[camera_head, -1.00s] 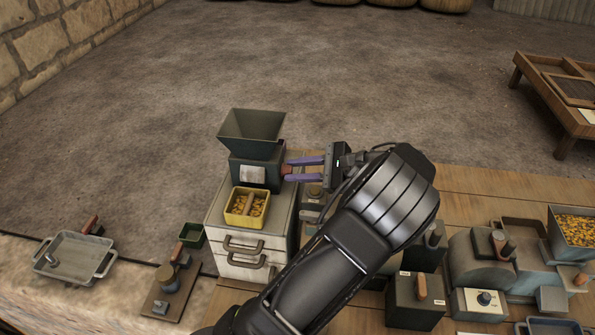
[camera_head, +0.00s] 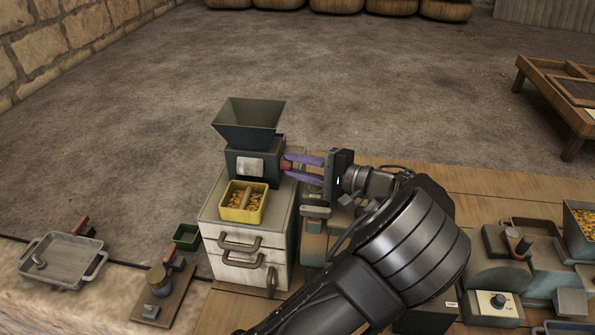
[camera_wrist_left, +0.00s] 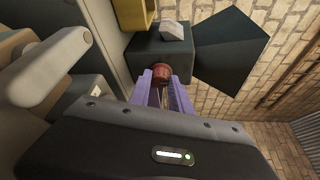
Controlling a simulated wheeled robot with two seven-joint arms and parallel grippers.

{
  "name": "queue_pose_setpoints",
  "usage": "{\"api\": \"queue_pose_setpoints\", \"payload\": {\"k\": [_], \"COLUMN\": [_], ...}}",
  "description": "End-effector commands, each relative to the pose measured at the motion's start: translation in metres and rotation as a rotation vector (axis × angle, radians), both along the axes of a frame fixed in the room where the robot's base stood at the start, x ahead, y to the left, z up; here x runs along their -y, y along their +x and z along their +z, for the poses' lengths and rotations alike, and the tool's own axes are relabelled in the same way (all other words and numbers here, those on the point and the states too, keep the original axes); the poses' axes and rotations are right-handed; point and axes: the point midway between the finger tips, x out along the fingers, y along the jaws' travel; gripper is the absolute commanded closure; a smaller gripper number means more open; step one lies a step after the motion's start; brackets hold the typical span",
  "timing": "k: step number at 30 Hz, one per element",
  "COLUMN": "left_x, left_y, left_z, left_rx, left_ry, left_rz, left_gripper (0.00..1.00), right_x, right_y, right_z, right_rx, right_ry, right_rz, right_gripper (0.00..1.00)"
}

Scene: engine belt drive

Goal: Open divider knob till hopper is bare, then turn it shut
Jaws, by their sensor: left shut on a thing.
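The divider is a dark green box (camera_head: 245,169) with a flared hopper (camera_head: 250,121) on top. The inner walls of the hopper that show look bare; its bottom is hidden. A red-brown knob (camera_head: 287,165) sticks out of the box's right side, and it also shows in the wrist view (camera_wrist_left: 161,72). My left gripper (camera_head: 292,165) comes from the right with its purple fingers closed around the knob. A yellow two-part bin (camera_head: 257,216) with yellow-brown pieces on both sides of its partition stands in front of the box. My right gripper is not in view.
The divider stands on a white drawer cabinet (camera_head: 232,264) with dark handles. A small green tray (camera_head: 187,237) and a grey tray (camera_head: 66,262) lie to the left. Machines crowd the bench at right, with a filled hopper (camera_head: 582,225) at the edge.

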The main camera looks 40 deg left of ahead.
Motion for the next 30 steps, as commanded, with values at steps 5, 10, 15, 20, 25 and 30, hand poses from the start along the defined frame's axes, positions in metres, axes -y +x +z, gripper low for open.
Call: {"api": "queue_pose_setpoints", "payload": {"k": [5,10,15,20,25,30], "left_x": [0.0006,0.0006,0.0006,0.0006,0.0004,0.0003], "left_y": [-0.0004,-0.0005,-0.0005,-0.0005,-0.0004,-0.0003], "left_z": [-0.0022,-0.0015,-0.0015,-0.0015,-0.0012,-0.0009], "left_rx": [0.041,0.053,0.053,0.052,0.052,0.052], "left_ry": [0.021,0.027,0.027,0.027,0.027,0.028], "left_rz": [0.001,0.001,0.001,0.001,0.001,0.001], "left_gripper": [1.0,1.0,1.0,0.72,0.58,0.54], "right_x": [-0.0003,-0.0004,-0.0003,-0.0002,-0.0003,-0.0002], "right_y": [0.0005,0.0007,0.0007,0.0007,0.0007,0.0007], "right_z": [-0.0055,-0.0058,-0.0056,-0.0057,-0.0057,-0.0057], "right_rx": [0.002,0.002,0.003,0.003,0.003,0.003], "right_ry": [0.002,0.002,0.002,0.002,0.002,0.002], "right_rz": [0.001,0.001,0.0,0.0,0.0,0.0], "right_gripper": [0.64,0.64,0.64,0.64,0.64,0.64]}}
